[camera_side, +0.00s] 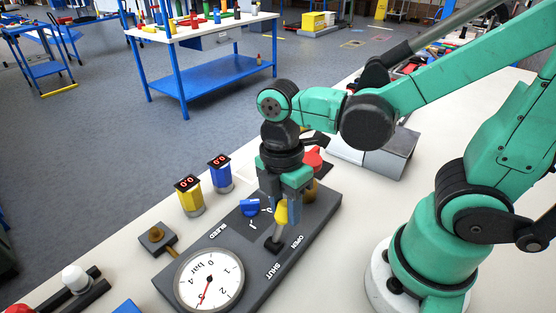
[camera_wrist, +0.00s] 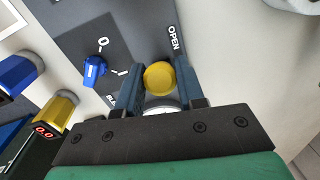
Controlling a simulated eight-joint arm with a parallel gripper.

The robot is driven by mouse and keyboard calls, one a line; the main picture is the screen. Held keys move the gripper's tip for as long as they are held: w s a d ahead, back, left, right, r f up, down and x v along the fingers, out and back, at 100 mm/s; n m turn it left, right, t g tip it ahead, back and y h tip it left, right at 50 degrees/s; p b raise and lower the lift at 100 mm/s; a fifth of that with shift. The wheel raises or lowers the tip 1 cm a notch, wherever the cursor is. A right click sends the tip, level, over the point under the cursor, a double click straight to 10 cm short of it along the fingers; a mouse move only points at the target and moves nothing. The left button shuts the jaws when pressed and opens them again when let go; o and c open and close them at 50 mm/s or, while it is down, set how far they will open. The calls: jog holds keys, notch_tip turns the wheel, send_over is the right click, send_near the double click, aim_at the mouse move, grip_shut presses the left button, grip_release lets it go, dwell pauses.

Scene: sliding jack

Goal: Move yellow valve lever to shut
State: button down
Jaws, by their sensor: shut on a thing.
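The yellow valve lever (camera_side: 281,212) stands on the dark valve panel (camera_side: 318,212), between the printed words OPEN and SHUT in the side view. My gripper (camera_side: 283,210) comes down from above with its fingers on both sides of the lever's yellow grip. In the wrist view the round yellow top of the lever (camera_wrist: 159,78) sits between the two blue fingers (camera_wrist: 158,88), and the gripper is shut on it. The lever's exact angle is hard to tell because the fingers cover part of it. SHUT is hidden in the wrist view.
A round gauge (camera_side: 209,282) marked bar lies at the panel's near end. A blue knob (camera_side: 250,207) sits near BLEED. Yellow (camera_side: 189,196) and blue (camera_side: 220,174) displays stand left of the panel. A red-topped part (camera_side: 313,158) is behind my gripper.

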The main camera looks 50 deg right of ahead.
aim_at(280, 227)
jog(key=shift+a, duration=0.1)
jog(key=shift+a+r+h, duration=0.25)
jog(key=shift+a+h, duration=0.45)
jog(key=shift+h, duration=0.6)
jog(key=shift+a+h, duration=0.95)
jog(key=shift+h, duration=0.65)
jog(key=c, duration=0.5)
grip_release()
jog(key=shift+c, duration=0.2)
jog(key=shift+a+r, duration=0.1)
jog(key=shift+v, duration=2.75)
